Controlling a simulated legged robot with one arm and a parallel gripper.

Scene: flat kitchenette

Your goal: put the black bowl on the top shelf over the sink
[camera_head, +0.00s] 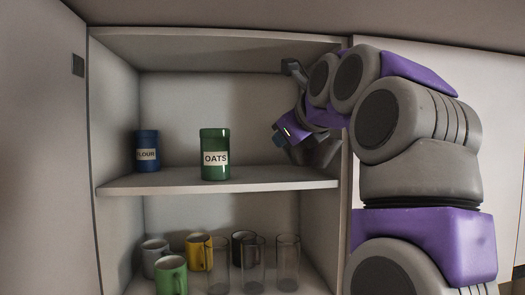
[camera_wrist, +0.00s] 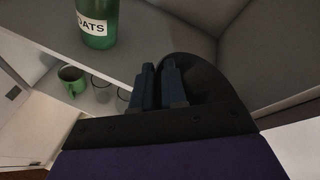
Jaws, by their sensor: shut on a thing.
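The black bowl (camera_wrist: 205,80) is in the wrist view, just beyond the fingers and partly hidden by them and by the gripper body. My gripper (camera_wrist: 158,72) is shut on its rim. In the head view my gripper (camera_head: 281,140) is inside the cabinet, at the right end of the upper shelf (camera_head: 270,184). A dark rounded shape beside it looks like the bowl (camera_head: 324,154), partly covered by my arm. The bowl is at or just above the shelf; I cannot tell whether it touches.
A green oats canister (camera_head: 215,155) stands mid-shelf, left of my gripper, and a blue flour canister (camera_head: 147,150) stands farther left. The lower shelf holds mugs, including a yellow mug (camera_head: 199,252), and clear glasses (camera_head: 287,262). The cabinet's right wall is close to my arm.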

